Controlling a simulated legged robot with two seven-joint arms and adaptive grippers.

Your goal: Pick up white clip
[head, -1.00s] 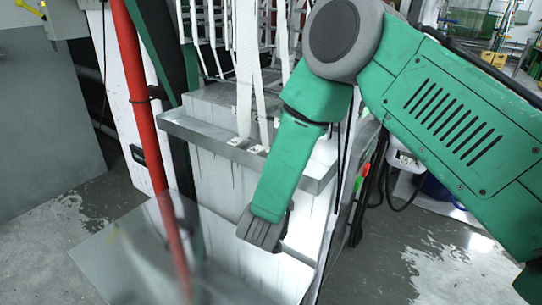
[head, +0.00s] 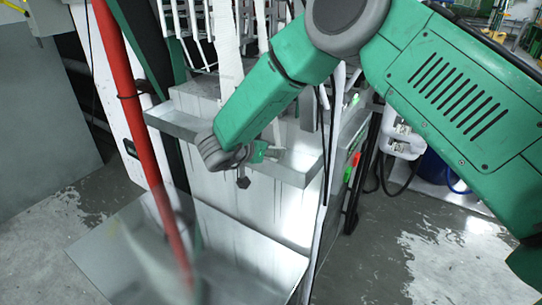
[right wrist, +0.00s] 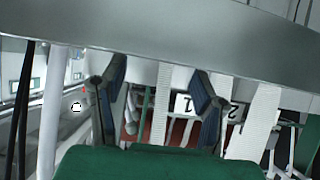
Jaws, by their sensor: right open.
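My right gripper (head: 259,167) is open at the front lip of the metal tray (head: 295,178). The tray's grey edge (right wrist: 150,48) crosses above the fingers there. White webbing straps (head: 226,50) hang down to the tray, and a strap (right wrist: 255,125) shows right of the fingers. I cannot make out the white clip; my forearm covers part of the tray. My left gripper is not in view.
A red pole (head: 130,95) stands left of the tray. A grey sheet-metal platform (head: 235,255) lies below. A white container (head: 402,135) stands at the right. The wet floor (head: 410,260) is clear.

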